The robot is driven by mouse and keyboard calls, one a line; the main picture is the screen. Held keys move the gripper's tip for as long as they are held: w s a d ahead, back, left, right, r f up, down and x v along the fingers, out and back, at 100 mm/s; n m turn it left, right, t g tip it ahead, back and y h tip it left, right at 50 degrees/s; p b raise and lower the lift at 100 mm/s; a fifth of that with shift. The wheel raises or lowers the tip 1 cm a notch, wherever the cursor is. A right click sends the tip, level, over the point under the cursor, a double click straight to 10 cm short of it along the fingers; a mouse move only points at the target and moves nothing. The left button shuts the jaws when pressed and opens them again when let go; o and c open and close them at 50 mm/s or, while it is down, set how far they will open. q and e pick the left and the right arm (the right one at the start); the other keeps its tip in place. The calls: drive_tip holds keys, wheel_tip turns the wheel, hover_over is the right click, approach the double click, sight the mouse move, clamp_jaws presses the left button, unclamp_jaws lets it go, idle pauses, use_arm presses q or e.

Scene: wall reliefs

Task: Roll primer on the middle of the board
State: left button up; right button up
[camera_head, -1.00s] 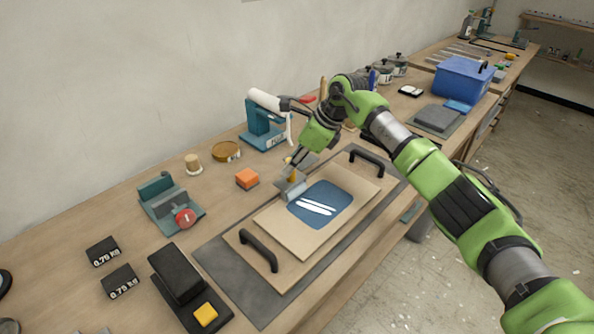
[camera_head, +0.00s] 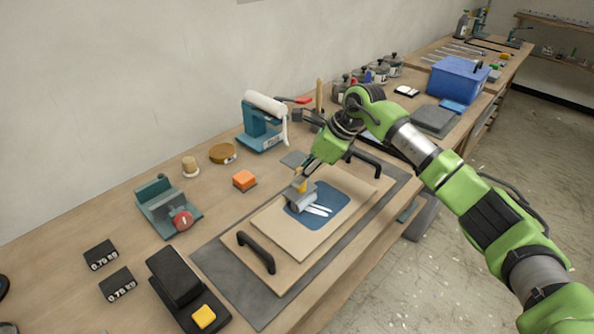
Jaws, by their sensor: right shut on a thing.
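The wooden board (camera_head: 290,239) lies on a carrier with two black handles, on a dark grey mat. A blue patch (camera_head: 333,198) with white stripes is on the board's middle. My right gripper (camera_head: 303,178) is shut on a small roller (camera_head: 301,201) with a yellow-orange part. The roller is over the left part of the blue patch and hides some of it and the stripes. I cannot tell whether it touches the surface. My left gripper is not in view.
An orange block (camera_head: 244,180), a teal clamp-like tool (camera_head: 168,207) and a teal stand with a white roll (camera_head: 262,121) are left of and behind the mat. A blue bin (camera_head: 457,79) stands far right. Black handles (camera_head: 256,253) rise beside the board.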

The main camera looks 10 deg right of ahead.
drive_tip(key=shift+s+d+b, duration=0.5)
drive_tip(key=shift+s+d, duration=2.4)
drive_tip(key=shift+s, duration=0.85)
drive_tip(key=shift+w+a+b, duration=0.3)
drive_tip(key=shift+w+a, duration=0.75)
drive_tip(key=shift+w, duration=0.3)
drive_tip(key=shift+w+a+b, duration=0.25)
drive_tip(key=shift+w+a, duration=0.85)
drive_tip(key=shift+w, duration=0.25)
drive_tip(key=shift+w+a+b, duration=0.3)
drive_tip(key=shift+w+a, duration=0.75)
drive_tip(key=shift+w, duration=0.3)
drive_tip(key=shift+w+a, duration=0.65)
drive_tip(key=shift+w, duration=0.2)
drive_tip(key=shift+w+a, duration=0.6)
drive_tip(key=shift+w, duration=0.2)
drive_tip(key=shift+r, duration=0.1)
wheel_tip(320, 180, up, 5)
drive_tip(key=p, duration=0.2)
drive_tip(key=shift+p, duration=0.3)
